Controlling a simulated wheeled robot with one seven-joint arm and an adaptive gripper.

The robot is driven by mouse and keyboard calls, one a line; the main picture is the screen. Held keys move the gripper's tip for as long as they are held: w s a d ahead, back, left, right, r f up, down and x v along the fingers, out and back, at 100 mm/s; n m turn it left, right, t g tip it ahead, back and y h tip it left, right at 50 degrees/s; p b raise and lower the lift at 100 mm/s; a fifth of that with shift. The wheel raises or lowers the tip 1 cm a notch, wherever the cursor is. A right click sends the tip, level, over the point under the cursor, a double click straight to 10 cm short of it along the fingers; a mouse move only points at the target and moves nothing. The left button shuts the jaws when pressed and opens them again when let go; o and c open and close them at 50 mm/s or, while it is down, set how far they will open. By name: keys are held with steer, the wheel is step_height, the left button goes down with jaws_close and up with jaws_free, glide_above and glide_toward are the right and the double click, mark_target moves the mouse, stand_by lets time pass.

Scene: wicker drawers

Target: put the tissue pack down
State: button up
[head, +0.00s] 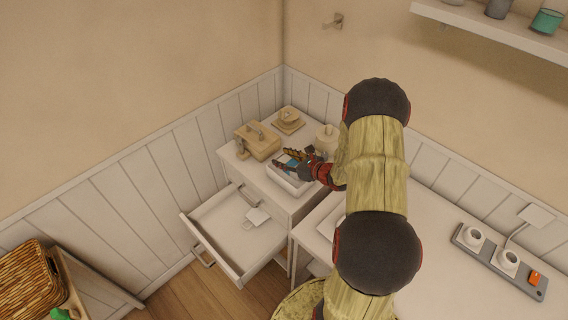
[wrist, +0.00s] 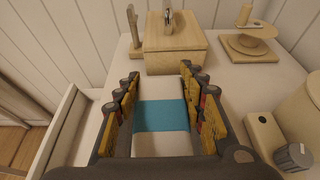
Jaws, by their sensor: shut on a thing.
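The tissue pack, white with a blue band (wrist: 162,116), lies between the fingers of my gripper (wrist: 160,82) in the wrist view. My gripper is shut on it. In the head view my gripper (head: 289,158) is over the top of the white cabinet (head: 240,160), near its front edge, and the pack's blue band (head: 293,163) shows between the fingers. I cannot tell whether the pack touches the cabinet top.
A wooden box (head: 258,142) and a wooden stand (head: 288,120) are at the back of the cabinet top. A wooden canister (head: 326,138) is at the right. The drawer (head: 231,246) is open and holds a small white item (head: 257,216).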

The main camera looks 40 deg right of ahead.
steer(key=shift+f, duration=0.75)
steer(key=shift+f, duration=0.1)
steer(key=shift+f+b, duration=0.35)
steer(key=shift+b, duration=0.2)
steer(key=shift+f, duration=0.2)
steer(key=o, duration=0.9)
steer(key=shift+c, duration=0.2)
steer(key=shift+r, duration=0.1)
